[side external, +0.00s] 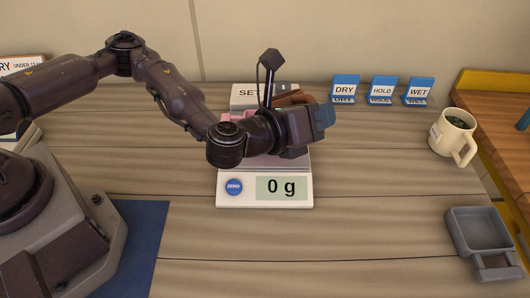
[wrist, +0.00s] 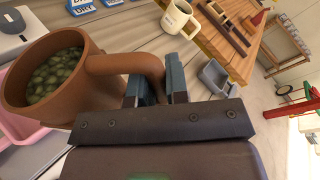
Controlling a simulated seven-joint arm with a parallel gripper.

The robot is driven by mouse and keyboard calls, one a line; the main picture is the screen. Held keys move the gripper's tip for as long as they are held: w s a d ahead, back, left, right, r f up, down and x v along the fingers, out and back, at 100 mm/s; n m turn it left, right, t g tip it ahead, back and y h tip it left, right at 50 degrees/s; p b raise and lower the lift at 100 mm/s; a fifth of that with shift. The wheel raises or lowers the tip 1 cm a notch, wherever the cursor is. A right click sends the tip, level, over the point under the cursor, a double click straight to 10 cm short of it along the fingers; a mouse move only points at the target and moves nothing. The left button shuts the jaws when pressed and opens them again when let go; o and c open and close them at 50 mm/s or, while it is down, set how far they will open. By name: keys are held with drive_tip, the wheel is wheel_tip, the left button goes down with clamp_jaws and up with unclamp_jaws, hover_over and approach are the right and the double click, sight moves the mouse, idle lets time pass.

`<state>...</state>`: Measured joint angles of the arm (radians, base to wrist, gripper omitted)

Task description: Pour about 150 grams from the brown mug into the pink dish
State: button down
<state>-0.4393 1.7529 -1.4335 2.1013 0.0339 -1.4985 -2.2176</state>
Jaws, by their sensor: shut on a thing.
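The brown mug (wrist: 42,107) holds green beans (wrist: 55,75) and fills the left of the wrist view. My gripper (wrist: 153,88) is shut on its handle. In the side external view the mug (side external: 292,98) is mostly hidden behind my gripper (side external: 318,118). The pink dish (wrist: 22,128) shows below the mug in the wrist view, and only a sliver of the dish (side external: 232,117) shows in the side view. The mug is above the dish; whether it is tilted is hard to tell. The scale (side external: 223,190) under the dish reads 0 g.
A cream mug (side external: 453,133) with dark contents stands at the right, with a grey scoop-like tray (side external: 482,232) nearer the front. Blue DRY (side external: 345,89), HOLD (side external: 382,90) and WET (side external: 419,91) signs stand at the back. A SET box (side external: 247,93) is behind the scale. The front middle is clear.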

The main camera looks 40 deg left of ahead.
drive_tip(key=shift+a, duration=0.1)
drive_tip(key=shift+a+r+n, duration=0.2)
drive_tip(key=shift+r+n, duration=0.15)
drive_tip(key=shift+n, duration=0.15)
drive_tip(key=shift+w+a+f+n, duration=0.15)
drive_tip(key=shift+a+n, duration=0.15)
drive_tip(key=shift+n, duration=0.2)
drive_tip(key=shift+a+n+h, duration=0.4)
drive_tip(key=shift+n+h, duration=0.1)
drive_tip(key=shift+w+a+n, duration=0.1)
drive_tip(key=shift+a+n, duration=0.35)
drive_tip(key=shift+n, duration=0.05)
